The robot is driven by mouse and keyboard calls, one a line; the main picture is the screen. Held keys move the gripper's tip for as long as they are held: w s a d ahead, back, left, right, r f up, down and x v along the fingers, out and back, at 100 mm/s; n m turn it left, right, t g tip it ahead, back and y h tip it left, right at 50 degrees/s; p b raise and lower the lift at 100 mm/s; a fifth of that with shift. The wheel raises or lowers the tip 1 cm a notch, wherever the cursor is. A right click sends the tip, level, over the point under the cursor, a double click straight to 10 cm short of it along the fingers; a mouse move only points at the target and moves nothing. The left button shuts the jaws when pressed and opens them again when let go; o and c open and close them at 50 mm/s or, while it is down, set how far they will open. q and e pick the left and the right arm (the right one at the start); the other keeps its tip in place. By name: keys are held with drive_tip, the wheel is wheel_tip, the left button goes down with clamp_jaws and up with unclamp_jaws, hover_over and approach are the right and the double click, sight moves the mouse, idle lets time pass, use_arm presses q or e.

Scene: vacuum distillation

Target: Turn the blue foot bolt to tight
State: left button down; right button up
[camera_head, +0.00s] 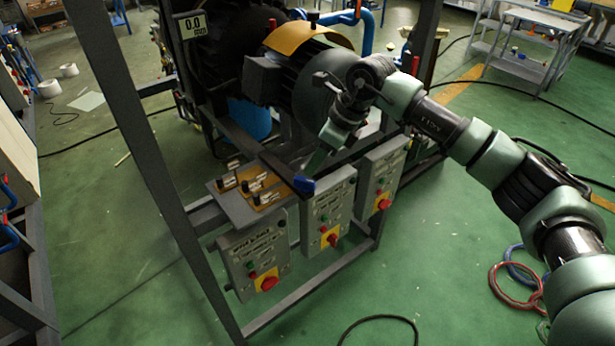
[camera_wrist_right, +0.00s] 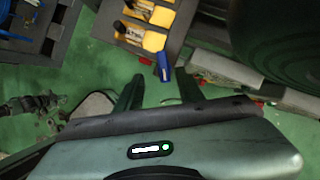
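The blue foot bolt (camera_head: 304,185) shows as a small blue piece at the right end of the grey shelf above the control boxes. In the right wrist view the blue piece (camera_wrist_right: 163,66) lies just beyond the fingertips, in line with the space between them. My right gripper (camera_head: 316,163) comes down from above, close to the blue piece. In the wrist view its two fingers (camera_wrist_right: 159,80) are spread apart with nothing between them. I cannot tell whether a finger touches the blue piece. My left gripper is in neither view.
Small labelled parts on an orange plate (camera_head: 259,188) sit left of the blue piece. Control boxes (camera_head: 327,213) with red knobs hang below. A large motor (camera_head: 310,85) stands behind, and a dark frame post (camera_head: 130,130) rises at left. Green floor is free in front.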

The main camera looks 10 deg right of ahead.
sight(306, 179)
drive_tip(key=shift+h, duration=0.3)
drive_tip(key=p+x, duration=0.1)
drive_tip(key=x, duration=0.2)
drive_tip(key=p+x, duration=0.2)
drive_tip(key=x, duration=0.1)
drive_tip(key=shift+w+d, duration=0.15)
drive_tip(key=shift+d, duration=0.05)
drive_tip(key=shift+w+a+f, duration=0.15)
drive_tip(key=shift+a+f, duration=0.05)
drive_tip(key=shift+f, duration=0.5)
clamp_jaws()
